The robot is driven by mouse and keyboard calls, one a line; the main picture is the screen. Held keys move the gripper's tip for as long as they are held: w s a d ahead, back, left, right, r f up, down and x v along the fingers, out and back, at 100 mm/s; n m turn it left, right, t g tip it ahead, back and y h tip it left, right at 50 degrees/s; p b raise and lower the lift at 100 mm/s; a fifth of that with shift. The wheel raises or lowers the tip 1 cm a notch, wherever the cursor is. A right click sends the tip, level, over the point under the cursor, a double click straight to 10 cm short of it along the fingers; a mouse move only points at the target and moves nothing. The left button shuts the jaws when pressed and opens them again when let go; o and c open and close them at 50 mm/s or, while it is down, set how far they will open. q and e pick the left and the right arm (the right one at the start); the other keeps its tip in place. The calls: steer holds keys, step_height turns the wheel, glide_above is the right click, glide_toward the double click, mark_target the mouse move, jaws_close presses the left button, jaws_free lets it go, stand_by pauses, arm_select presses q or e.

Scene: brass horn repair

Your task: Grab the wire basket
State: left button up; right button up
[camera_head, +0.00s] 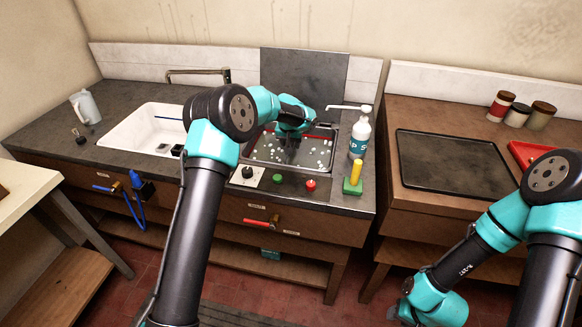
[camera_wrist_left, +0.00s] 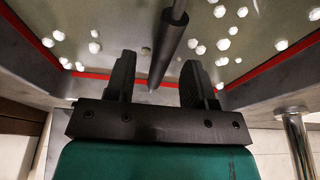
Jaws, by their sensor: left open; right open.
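A dark rod with a thicker grey sleeve (camera_wrist_left: 168,50), which looks like the wire basket's handle, runs between the fingers of my left gripper (camera_wrist_left: 152,85) in the left wrist view. The fingers are open on both sides of it, with gaps showing. In the head view my left gripper (camera_head: 288,150) reaches down over the tank (camera_head: 262,163), which has white bits on its surface and a red line along its wall. The basket's mesh cannot be made out; my gripper and arm hide part of the tank. My right gripper (camera_head: 398,312) is low at the right, away from the counter, its fingers unclear.
A white-and-blue bottle (camera_head: 360,138) and a green block with a yellow handle (camera_head: 353,178) stand right of the tank. A white sink (camera_head: 140,130) lies to the left. Red and green buttons (camera_head: 311,184) line the front. A dark tray (camera_head: 455,163) lies on the right counter.

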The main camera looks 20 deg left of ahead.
arm_select(q)
steer(key=shift+x, duration=1.95)
steer(key=shift+c, duration=0.4)
jaws_close()
